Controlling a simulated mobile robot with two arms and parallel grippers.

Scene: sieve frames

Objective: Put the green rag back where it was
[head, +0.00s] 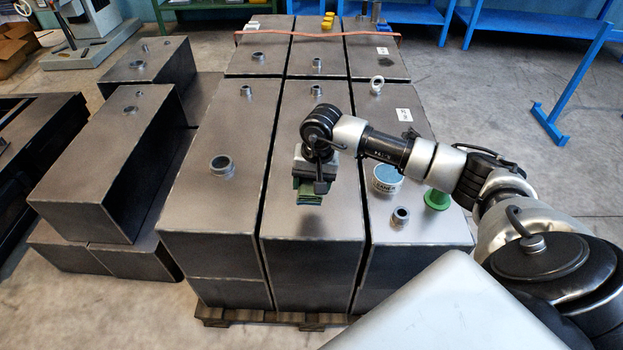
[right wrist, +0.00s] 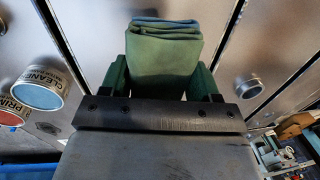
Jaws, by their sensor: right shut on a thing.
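The green rag (head: 309,195) is a small folded pad, green with a bluish fold. It is in my right gripper (head: 311,184), over the front part of the middle metal box (head: 308,245). In the right wrist view the folded rag (right wrist: 163,55) sits between the two fingers of the right gripper (right wrist: 162,80), which are shut on it. I cannot tell whether the rag touches the box top. My left gripper is not in view.
On the right box stand a blue-topped cleaner tin (head: 387,178), a green spool (head: 437,198) and a metal neck (head: 400,217). A primer tin (right wrist: 10,116) shows in the right wrist view. The left box (head: 205,215) has a neck and free room. An orange strap (head: 330,35) crosses behind.

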